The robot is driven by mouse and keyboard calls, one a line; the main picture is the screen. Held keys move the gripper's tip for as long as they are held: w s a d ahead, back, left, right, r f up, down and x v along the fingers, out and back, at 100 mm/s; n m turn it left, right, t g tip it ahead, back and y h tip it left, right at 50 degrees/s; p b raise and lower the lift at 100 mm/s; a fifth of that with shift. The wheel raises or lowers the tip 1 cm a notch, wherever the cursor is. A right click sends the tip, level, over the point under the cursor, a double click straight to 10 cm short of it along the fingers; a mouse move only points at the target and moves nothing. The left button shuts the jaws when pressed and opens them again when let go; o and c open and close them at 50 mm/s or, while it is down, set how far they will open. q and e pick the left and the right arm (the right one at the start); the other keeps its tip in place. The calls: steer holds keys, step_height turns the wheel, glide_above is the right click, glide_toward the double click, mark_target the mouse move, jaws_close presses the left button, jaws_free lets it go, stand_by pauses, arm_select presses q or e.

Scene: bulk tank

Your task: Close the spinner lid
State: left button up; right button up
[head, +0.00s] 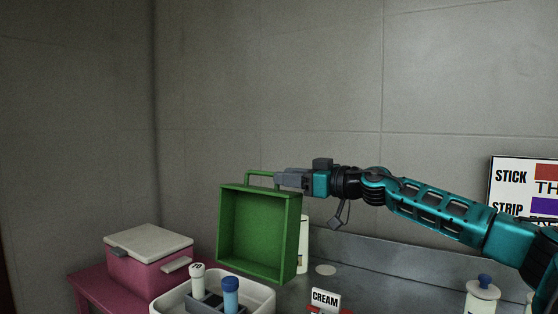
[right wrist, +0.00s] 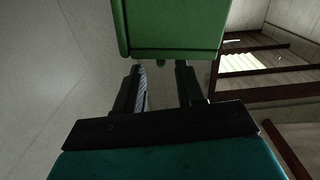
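The green lid (head: 258,233), which I take to be the spinner lid, stands raised and nearly upright, its hollow inner side facing the head camera. A green handle (head: 261,173) rises from its top edge. No spinner body can be made out below it. My right gripper (head: 279,180) reaches in from the right, level with the handle and at its right end. In the right wrist view its two fingers (right wrist: 160,88) are apart, with nothing seen held between them, and the green lid (right wrist: 168,28) lies just beyond the tips. Contact cannot be told. My left gripper is not in view.
A white tub (head: 258,296) with a white-capped and a blue-capped tube stands in front of the lid. A pink box (head: 148,258) with a pale lid is at left. A CREAM sign (head: 325,299) and a blue-knobbed jar (head: 482,296) stand at right. A grey wall is behind.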

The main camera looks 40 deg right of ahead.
steer(key=shift+w+a+r+p, duration=0.2)
steer(key=shift+w+r+p, duration=0.15)
steer(key=shift+p, duration=0.15)
steer(key=shift+w, duration=0.25)
steer(key=shift+w+a+f+p, duration=0.2)
steer(key=shift+w+a+p, duration=0.05)
steer(key=shift+w+p, duration=0.5)
steer(key=shift+w+f, duration=0.1)
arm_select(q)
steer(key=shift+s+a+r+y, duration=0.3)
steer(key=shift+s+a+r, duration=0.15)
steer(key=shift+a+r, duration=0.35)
arm_select(e)
steer(key=shift+c, duration=0.4)
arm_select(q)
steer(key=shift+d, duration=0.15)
arm_select(e)
jaws_close()
